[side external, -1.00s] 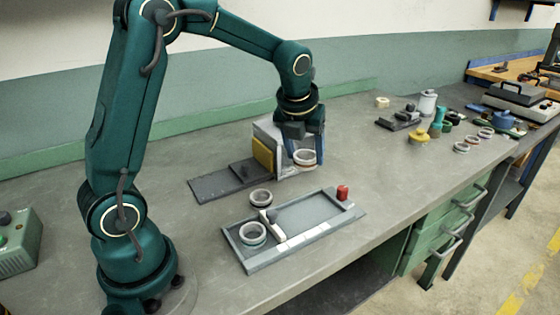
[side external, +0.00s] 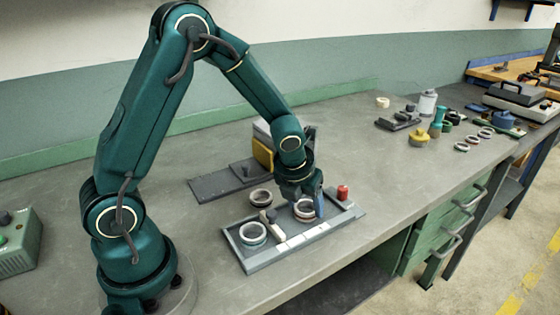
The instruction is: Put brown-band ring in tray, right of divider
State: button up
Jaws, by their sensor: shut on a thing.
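My gripper (side external: 307,199) points down over the right part of the grey tray (side external: 262,262). It is shut on a pale ring with a brownish band, the brown-band ring (side external: 304,209). The ring is right of the pale divider (side external: 269,222). I cannot tell whether it touches the tray floor, and the fingers hide part of it. Another ring with a greenish band (side external: 253,235) lies in the tray left of the divider. A dark-banded ring (side external: 260,197) lies at the tray's back edge, near the divider.
The grinder (side external: 263,151) with its yellow part and dark base plate (side external: 215,187) stands behind the tray, partly hidden by my arm. Several rings and containers stand far right. The bench right of the tray is clear.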

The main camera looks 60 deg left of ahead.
jog(key=shift+f, duration=0.15)
jog(key=o, duration=1.2)
jog(key=shift+s+r, duration=0.1)
jog(key=shift+r, duration=0.4)
jog(key=v, duration=1.1)
jog(key=s+d+r+n+h, duration=0.1)
jog(key=s+n, duration=0.5)
jog(key=n, duration=0.9)
jog(key=s+d+r+n+t+h, duration=0.1)
jog(key=s+n, duration=0.5)
jog(key=n, duration=0.9)
jog(key=shift+s+d+r+t, duration=0.3)
jog(key=shift+d+r, duration=0.35)
jog(key=shift+d, duration=0.4)
